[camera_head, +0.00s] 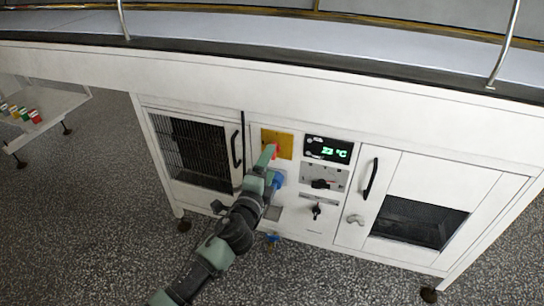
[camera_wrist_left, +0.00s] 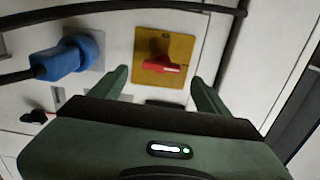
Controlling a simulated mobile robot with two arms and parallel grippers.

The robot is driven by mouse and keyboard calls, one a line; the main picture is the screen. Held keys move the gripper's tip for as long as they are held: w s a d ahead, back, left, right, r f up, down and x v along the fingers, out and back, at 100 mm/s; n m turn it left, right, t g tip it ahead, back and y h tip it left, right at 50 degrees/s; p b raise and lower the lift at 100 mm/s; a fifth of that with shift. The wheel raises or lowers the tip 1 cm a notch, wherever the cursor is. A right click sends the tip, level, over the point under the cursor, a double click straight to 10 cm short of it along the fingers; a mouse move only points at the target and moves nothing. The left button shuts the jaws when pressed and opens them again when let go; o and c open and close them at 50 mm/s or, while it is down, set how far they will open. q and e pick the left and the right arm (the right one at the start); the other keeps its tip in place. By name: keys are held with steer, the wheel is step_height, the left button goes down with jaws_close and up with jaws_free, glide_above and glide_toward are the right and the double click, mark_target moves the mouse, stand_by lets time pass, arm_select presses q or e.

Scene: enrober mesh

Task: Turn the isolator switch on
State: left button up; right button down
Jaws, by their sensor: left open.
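The isolator switch is a red handle on a yellow plate (camera_head: 284,146) on the white machine's front panel. In the left wrist view the red handle (camera_wrist_left: 161,66) lies roughly crosswise on the yellow plate (camera_wrist_left: 178,47). My left gripper (camera_head: 271,155) is in front of the plate, its arm hiding part of the panel. In the left wrist view my left gripper (camera_wrist_left: 160,82) is open, its two fingers on either side of the handle and apart from it. My right gripper is not in view.
A blue plug (camera_wrist_left: 70,60) with a black cable is left of the plate. Right of the plate are a temperature display (camera_head: 328,150) and black knobs (camera_head: 320,184). A grilled door (camera_head: 200,150) and another door (camera_head: 420,215) flank the panel.

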arm_select(q)
steer(key=shift+v, duration=2.05)
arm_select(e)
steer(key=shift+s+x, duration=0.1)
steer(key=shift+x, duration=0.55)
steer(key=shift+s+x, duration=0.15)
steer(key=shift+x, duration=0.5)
